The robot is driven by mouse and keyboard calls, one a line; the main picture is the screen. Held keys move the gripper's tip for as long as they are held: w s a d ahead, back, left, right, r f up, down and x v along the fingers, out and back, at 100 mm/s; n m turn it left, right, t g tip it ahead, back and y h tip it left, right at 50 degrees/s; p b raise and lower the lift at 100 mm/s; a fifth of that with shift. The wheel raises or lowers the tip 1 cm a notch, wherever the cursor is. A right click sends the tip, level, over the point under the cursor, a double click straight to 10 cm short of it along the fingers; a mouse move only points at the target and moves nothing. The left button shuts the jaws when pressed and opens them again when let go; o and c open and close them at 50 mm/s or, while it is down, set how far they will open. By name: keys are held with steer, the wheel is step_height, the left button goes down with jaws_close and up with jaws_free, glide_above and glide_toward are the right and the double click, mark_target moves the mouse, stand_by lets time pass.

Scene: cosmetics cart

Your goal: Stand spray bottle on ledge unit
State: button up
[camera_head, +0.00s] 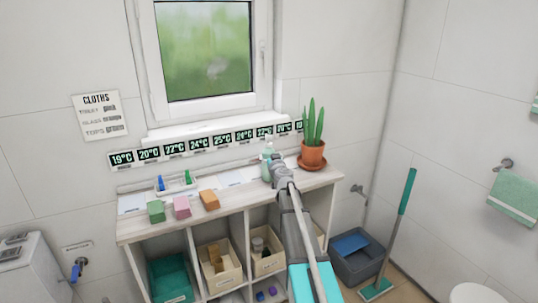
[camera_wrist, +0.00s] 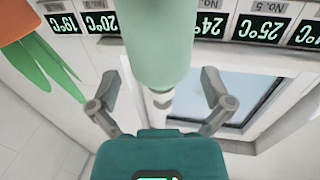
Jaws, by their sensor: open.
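The spray bottle (camera_head: 266,163) is pale green with a whitish top. It appears upright on the ledge unit's pale wooden top (camera_head: 131,229), towards the right end, beside the potted plant. My gripper (camera_head: 275,168) is right in front of it and hides part of it. The wrist view appears upside down. There the bottle's green body (camera_wrist: 158,42) fills the top middle, its narrow white neck below. My gripper's fingers (camera_wrist: 160,88) are spread on both sides of the bottle, with gaps visible. Contact between the bottle's base and the top is hidden.
A plant in a terracotta pot (camera_head: 312,153) stands close on the right. Green, pink and orange blocks (camera_head: 182,206) lie at the front left. A small tray (camera_head: 176,186) with bottles is behind them. A strip of temperature labels (camera_head: 199,144) runs along the wall.

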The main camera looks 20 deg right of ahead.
steer(key=s+a, duration=0.1)
steer(key=s, duration=0.8)
steer(key=shift+a, duration=0.25)
steer(key=shift+s, duration=0.1)
steer(key=s+a+f+n+g+y, duration=0.2)
steer(key=s+a+f+g+y, duration=0.1)
steer(key=a, duration=0.5)
steer(key=s+a+f+n+g+y, duration=0.2)
steer(key=s+a+f+y, duration=0.15)
steer(key=a, duration=0.45)
steer(key=s+a+f+n+g+y, duration=0.1)
steer(key=s+a+f+g+y, duration=0.2)
steer(key=a, duration=0.5)
steer(key=s+f+m+g+h, duration=0.1)
steer(key=s+f+g+h, duration=0.1)
steer(key=s, duration=0.4)
steer(key=s+a+f+m+g+h, duration=0.1)
steer(key=s+f+g+h, duration=0.1)
steer(key=s+f+g, duration=0.2)
steer(key=s+f+m+g+h, duration=0.1)
steer(key=s+f+g+h, duration=0.1)
steer(key=s, duration=0.7)
steer(key=shift+s+a+f+g+h, duration=0.15)
steer(key=shift+s+f+g+h, duration=0.3)
steer(key=shift+g, duration=0.45)
